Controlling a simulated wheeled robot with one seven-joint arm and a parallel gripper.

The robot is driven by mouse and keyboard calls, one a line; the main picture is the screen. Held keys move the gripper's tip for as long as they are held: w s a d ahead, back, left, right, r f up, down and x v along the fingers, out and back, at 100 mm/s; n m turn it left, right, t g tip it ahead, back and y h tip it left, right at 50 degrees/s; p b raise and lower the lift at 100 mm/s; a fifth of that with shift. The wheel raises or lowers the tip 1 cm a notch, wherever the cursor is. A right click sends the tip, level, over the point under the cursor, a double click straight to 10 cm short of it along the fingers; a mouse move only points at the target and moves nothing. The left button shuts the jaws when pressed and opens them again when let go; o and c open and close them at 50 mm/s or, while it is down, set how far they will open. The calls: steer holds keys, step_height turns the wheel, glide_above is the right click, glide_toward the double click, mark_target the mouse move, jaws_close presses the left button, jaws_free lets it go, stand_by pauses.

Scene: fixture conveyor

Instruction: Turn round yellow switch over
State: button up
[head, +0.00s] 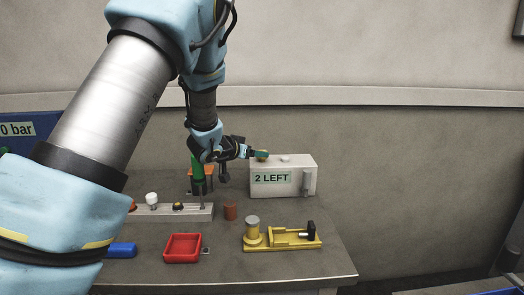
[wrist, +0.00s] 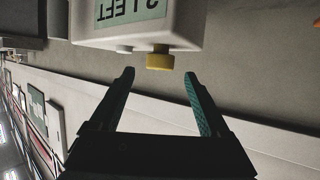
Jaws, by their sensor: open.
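The round yellow switch (wrist: 159,62) sits on the 2 LEFT box (wrist: 185,25), which appears upside down in the wrist view. In the head view the white box (head: 285,196) stands at the back of the table, and a sliver of the yellow switch (head: 262,159) shows on its top, mostly covered by my gripper. My gripper (head: 260,153) points right, at the left part of the box top. In the wrist view its two green fingers (wrist: 159,77) are spread apart. The switch lies just beyond the tips, between their lines, with nothing held.
Next to the switch is a small pale button (head: 285,158), and a grey lever (head: 306,182) is on the box front. A yellow fixture (head: 284,243), a red tray (head: 182,260), a brown cylinder (head: 230,211) and a grey rail (head: 165,214) with knobs occupy the table. A wall rises behind.

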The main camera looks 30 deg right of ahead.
steer(key=shift+p+x, duration=0.65)
steer(key=shift+x, duration=2.25)
